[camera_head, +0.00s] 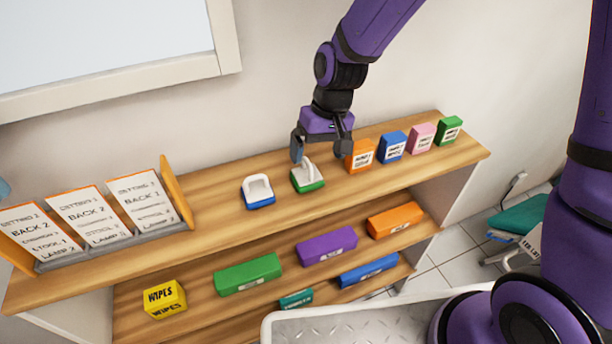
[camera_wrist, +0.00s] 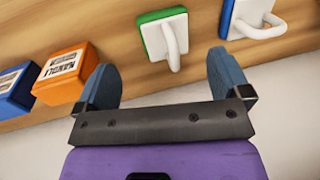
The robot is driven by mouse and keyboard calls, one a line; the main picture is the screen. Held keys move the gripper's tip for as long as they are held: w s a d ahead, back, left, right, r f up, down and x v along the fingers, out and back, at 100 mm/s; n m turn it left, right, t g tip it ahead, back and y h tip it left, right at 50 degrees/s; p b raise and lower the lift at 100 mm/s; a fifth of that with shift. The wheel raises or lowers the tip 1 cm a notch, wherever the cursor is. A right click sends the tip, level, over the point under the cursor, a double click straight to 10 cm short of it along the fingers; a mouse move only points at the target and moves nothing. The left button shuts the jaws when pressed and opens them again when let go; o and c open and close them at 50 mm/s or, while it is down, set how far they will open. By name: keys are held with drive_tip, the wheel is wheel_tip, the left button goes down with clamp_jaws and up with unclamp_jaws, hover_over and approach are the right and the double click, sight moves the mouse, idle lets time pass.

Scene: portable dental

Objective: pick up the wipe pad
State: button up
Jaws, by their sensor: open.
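Two pads with white tops and upright white loop handles stand on the top shelf. One is the green-edged pad (camera_head: 308,182), the other the blue-edged pad (camera_head: 258,193) to its left. I cannot tell which one the task calls the wipe pad. My gripper (camera_head: 321,154) is open and empty, above and close to the green-edged pad. In the wrist view, the green-edged pad (camera_wrist: 153,37) shows beyond the gap between the fingers (camera_wrist: 162,78), with its handle pointing toward the gap. The blue-edged pad (camera_wrist: 240,19) lies to its right there.
An orange box (camera_head: 360,156) stands just right of my gripper, followed by blue (camera_head: 392,147), pink and green boxes. A card rack (camera_head: 110,242) fills the top shelf's left. Lower shelves hold a yellow wipes box (camera_head: 164,299) and several coloured packs. A metal tray (camera_head: 350,311) is in front.

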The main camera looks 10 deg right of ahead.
sight(311, 169)
drive_tip(key=shift+s+a+f, duration=0.1)
drive_tip(key=shift+a+f, duration=0.15)
drive_tip(key=shift+f, duration=0.65)
drive_tip(key=shift+w+a+f, duration=0.1)
drive_tip(key=shift+a+f, duration=0.2)
drive_tip(key=shift+f, duration=0.6)
drive_tip(key=shift+s+a+f, duration=0.1)
drive_tip(key=shift+a+f, duration=0.15)
drive_tip(key=shift+f, duration=0.65)
drive_tip(key=c, duration=1.1)
drive_tip(key=shift+r, duration=0.2)
